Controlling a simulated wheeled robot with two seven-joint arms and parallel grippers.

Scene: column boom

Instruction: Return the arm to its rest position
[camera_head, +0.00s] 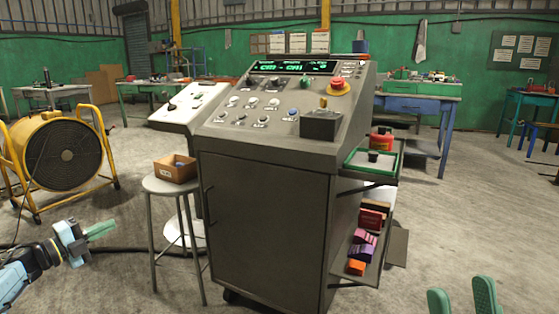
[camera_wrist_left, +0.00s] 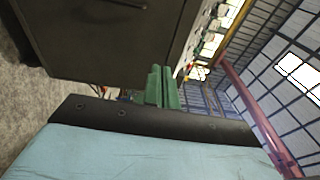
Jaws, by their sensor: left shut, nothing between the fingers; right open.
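My left gripper (camera_head: 101,229) is at the lower left in the head view, with its green fingers pointing right. It is shut and empty, apart from the stool and the cabinet. Its shut fingers also show in the left wrist view (camera_wrist_left: 161,88), in front of the grey cabinet. My right gripper (camera_head: 462,303) shows only its two green fingers at the bottom right edge. They are spread apart with floor between them. The rest of the right arm is out of view.
A grey control console (camera_head: 265,210) with a red stop button (camera_head: 337,87) stands in the middle. A stool (camera_head: 172,186) bears a cardboard box (camera_head: 175,169). A yellow fan (camera_head: 62,152) stands at left. Side shelves (camera_head: 372,270) hold small boxes. Floor at right is open.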

